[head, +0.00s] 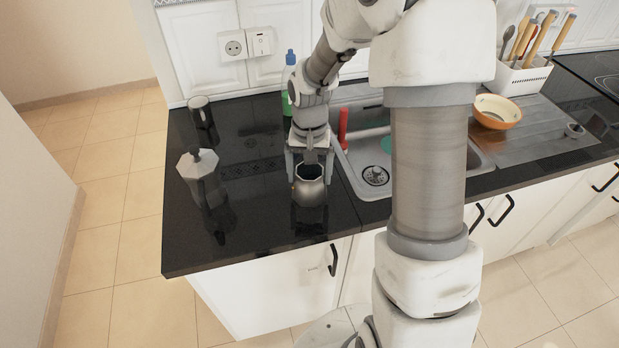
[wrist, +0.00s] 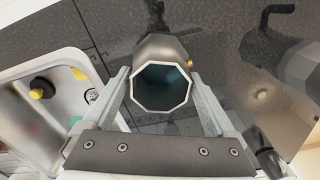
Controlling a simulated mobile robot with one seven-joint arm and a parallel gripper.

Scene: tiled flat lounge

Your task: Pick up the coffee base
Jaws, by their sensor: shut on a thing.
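The coffee base (head: 309,190) is a small silver metal pot with an open, eight-sided rim, upright at the black counter left of the sink. In the wrist view the coffee base (wrist: 160,50) shows its dark, empty inside. My gripper (head: 309,168) reaches down from above and is shut on the coffee base. In the wrist view the fingers of my gripper (wrist: 160,92) lie on both sides of its rim. I cannot tell whether its bottom touches the counter.
A bottle (head: 291,75) stands behind my gripper. The sink (head: 360,150) is just right. An orange-rimmed bowl (head: 497,112) and utensil holder (head: 520,78) are farther right.

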